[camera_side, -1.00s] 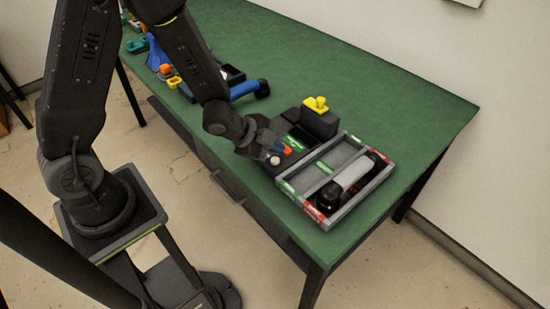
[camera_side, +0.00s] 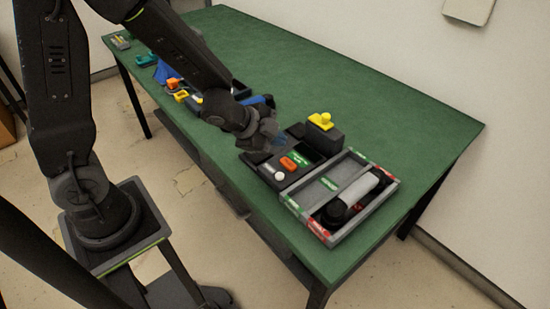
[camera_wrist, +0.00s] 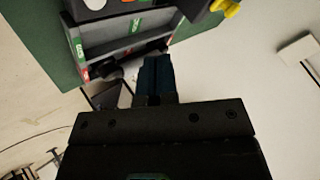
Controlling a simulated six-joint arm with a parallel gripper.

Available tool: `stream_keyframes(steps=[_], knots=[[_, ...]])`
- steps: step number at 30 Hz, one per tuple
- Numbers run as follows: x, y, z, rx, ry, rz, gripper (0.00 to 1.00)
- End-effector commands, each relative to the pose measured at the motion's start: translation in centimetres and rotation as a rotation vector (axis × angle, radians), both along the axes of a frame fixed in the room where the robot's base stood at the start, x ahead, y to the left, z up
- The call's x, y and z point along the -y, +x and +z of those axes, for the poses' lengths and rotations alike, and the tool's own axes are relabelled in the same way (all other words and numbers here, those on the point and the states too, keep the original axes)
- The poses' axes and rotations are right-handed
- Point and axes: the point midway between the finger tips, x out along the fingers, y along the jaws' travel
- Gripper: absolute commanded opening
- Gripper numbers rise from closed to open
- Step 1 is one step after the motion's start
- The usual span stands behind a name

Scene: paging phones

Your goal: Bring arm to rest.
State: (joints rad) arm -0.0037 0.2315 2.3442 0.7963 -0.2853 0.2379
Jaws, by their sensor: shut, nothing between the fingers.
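My gripper (camera_side: 268,138) is in the air above the table, just behind and left of a dark box (camera_side: 259,161) with an orange button (camera_side: 294,162) and a white knob (camera_side: 279,176). In the wrist view its fingers (camera_wrist: 156,66) are together with nothing between them. A grey two-part tray (camera_side: 312,194) lies at the table's near right end. A black handset with a pale middle (camera_side: 360,188) lies in its right compartment, by the red labels. The left compartment, by the green labels, looks empty.
A yellow piece (camera_side: 321,120) sits on a dark block behind the button box. A blue handset (camera_side: 262,100) and several small coloured items lie farther left, partly behind my arm. The back half of the green table (camera_side: 390,105) is clear.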

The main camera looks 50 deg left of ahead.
Motion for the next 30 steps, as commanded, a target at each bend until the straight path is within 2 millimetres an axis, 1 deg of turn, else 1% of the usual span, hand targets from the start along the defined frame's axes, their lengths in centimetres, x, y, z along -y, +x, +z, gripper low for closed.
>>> stream_keyframes(steps=[1, 4, 7, 11, 12, 15, 18, 22, 25, 30], knots=[[-0.7, -0.1, 1.8, 0.009, 0.005, 0.067, 0.0], [-2.3, -1.1, 5.1, -0.003, -0.005, 0.244, 0.0], [-3.6, -3.1, 8.2, -0.031, -0.046, 0.421, 0.0], [-4.3, -6.7, 11.5, -0.09, -0.136, 0.624, 0.0], [-4.3, -8.0, 12.3, -0.115, -0.171, 0.678, 0.0], [-4.0, -11.3, 14.0, -0.18, -0.262, 0.789, 0.0], [-3.2, -14.2, 15.1, -0.248, -0.345, 0.861, 0.0], [-2.3, -16.8, 15.9, -0.316, -0.416, 0.909, 0.0], [-1.9, -17.9, 16.2, -0.345, -0.443, 0.923, 0.0], [-1.8, -18.1, 16.2, -0.357, -0.451, 0.928, 0.0]])
